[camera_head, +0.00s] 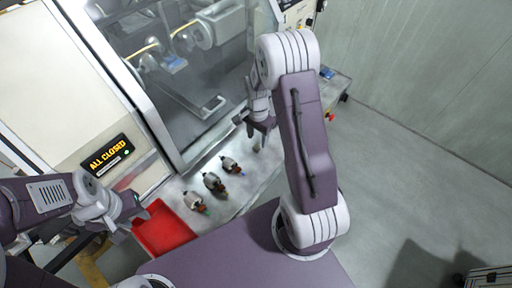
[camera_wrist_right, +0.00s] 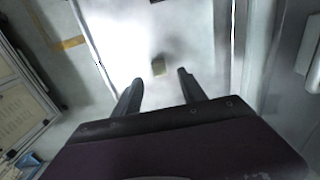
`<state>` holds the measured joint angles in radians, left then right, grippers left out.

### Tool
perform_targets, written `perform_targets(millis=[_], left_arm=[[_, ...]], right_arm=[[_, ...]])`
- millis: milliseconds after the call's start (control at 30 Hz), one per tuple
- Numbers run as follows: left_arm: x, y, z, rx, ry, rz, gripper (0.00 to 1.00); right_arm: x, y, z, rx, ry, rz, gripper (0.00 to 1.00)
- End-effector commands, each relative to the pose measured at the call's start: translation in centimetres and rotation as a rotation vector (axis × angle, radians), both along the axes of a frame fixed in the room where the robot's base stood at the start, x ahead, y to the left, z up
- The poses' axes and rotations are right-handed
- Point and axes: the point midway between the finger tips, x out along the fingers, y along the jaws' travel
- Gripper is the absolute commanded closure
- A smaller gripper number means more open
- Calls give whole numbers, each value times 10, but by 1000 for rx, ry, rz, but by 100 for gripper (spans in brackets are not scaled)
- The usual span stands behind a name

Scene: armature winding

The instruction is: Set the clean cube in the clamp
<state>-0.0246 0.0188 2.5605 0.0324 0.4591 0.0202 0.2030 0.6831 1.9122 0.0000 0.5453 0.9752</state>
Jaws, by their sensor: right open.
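My right gripper (camera_head: 258,136) is open and empty above the counter, fingers pointing down; both fingers also show spread in the wrist view (camera_wrist_right: 156,80). My left gripper (camera_head: 134,206) is at the lower left by the red tray; its finger opening is not clear. I cannot clearly make out the clamp; a fixture with a bluish part (camera_head: 175,63) shows inside the machine.
Several small parts with coloured ends, among them a wound armature (camera_head: 214,182), lie in a row on the counter (camera_head: 245,190). A red tray (camera_head: 165,232) is at its near left end. A sign (camera_head: 108,155) reads "ALL CLOSED".

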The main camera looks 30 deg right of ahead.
Motion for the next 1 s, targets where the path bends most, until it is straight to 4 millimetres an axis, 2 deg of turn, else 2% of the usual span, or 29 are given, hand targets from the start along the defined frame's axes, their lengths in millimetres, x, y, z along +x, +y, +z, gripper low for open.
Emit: perform_targets(millis=[33, 67, 200, 467, 633, 1000], left_arm=[[0, 0, 12, 0, -1, 0, 64], [0, 0, 15, 0, -1, 0, 64], [0, 0, 18, 0, -1, 0, 64], [0, 0, 17, 0, -1, 0, 64], [0, 0, 17, 0, 0, 0, 64], [0, 0, 16, 0, -1, 0, 64]], right_arm=[[-3, 0, -4, 2, 8, -1, 51], [-3, -1, -10, 2, 8, -1, 51], [-2, -1, -33, 1, 5, 0, 51], [-1, -1, -38, 0, 0, 0, 51], [-1, -1, -38, 0, 0, 0, 98], [-1, -2, -37, -1, -1, 0, 100]])
